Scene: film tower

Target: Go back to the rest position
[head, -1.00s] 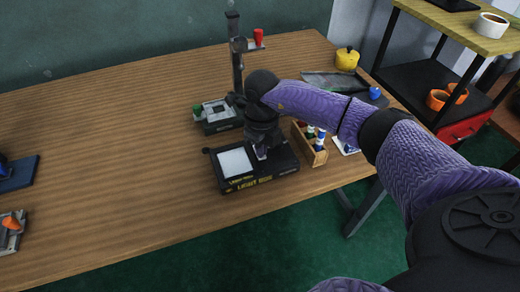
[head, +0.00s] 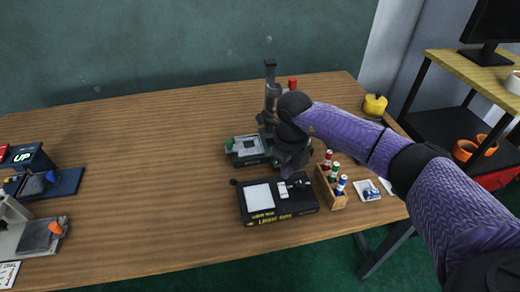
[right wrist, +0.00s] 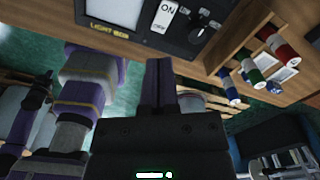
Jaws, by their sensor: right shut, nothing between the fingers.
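My right gripper (head: 290,172) is above the back right part of the black light box (head: 262,221) in the head view, apart from it as far as I can tell. In the right wrist view my right gripper (right wrist: 160,75) has its fingers together with nothing between them. The light box's white panel (head: 258,197) lies left of the gripper, and its on/off switch (right wrist: 165,15) shows near the fingertips in the wrist view. My left gripper is not in view.
A wooden rack (head: 331,187) with several coloured bottles stands just right of the light box. The film tower (head: 270,95) rises behind my gripper. A yellow pot (head: 374,105) is at the back right. The table's left middle is clear; devices (head: 40,235) sit at the far left.

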